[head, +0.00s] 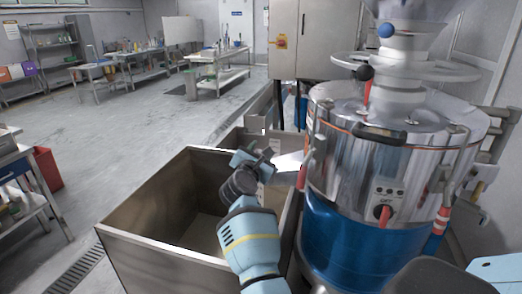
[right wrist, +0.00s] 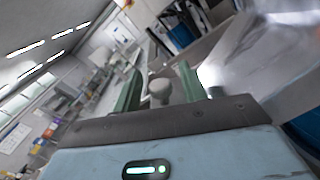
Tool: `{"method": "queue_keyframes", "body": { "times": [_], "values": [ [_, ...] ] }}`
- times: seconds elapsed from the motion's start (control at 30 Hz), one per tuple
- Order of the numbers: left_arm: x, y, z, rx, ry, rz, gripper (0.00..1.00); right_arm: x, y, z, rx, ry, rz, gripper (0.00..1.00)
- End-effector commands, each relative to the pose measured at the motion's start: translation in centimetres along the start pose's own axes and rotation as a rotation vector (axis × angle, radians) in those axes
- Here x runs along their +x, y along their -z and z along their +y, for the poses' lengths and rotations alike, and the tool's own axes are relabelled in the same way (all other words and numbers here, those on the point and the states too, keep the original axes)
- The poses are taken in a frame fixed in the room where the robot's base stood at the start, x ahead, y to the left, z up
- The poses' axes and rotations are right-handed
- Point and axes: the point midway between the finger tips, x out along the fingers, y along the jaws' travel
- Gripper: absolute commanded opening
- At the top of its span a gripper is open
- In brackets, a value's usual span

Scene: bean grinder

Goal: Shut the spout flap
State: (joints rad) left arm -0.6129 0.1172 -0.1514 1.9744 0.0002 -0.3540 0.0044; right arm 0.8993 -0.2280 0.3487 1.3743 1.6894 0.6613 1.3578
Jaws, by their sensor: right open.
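The grinder (head: 385,160) is a shiny steel drum with a blue base on the right of the head view. A bright metal spout (head: 289,165) sticks out from its left side over a steel bin. My right gripper (head: 267,157) is just left of the spout, above the bin. In the right wrist view, my right gripper (right wrist: 159,76) is open, with a grey round knob (right wrist: 160,91) showing between its green fingers. I cannot tell whether the fingers touch the knob, or how the flap stands. Shiny metal (right wrist: 250,60) lies just right of the fingers. My left gripper is not in view.
The open steel bin (head: 150,215) stands below my right arm, close against the grinder. A second bin (head: 236,140) is behind it. A grey cabinet (head: 310,38) stands at the back. The floor (head: 120,130) to the left is mostly clear.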

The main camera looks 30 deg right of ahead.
Motion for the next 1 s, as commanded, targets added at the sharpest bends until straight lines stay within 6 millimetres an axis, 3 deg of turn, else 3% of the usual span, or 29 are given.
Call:
{"method": "queue_keyframes", "body": {
  "times": [0.17, 0.47, 0.77, 1.0],
  "values": [
    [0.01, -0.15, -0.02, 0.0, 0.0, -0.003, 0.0, -0.01, 0.07, -0.01, -0.001, 0.0, 0.001, 0.41],
    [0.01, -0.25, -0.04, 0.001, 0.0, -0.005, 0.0, -0.01, 0.06, -0.02, 0.0, 0.0, 0.001, 0.02],
    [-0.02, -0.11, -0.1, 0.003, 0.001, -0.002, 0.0, 0.0, 0.15, 0.11, -0.033, 0.0, 0.001, 0.0],
    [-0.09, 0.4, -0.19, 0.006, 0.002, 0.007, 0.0, 0.02, 0.57, 0.51, -0.162, 0.0, 0.001, 0.0]
  ]
}}
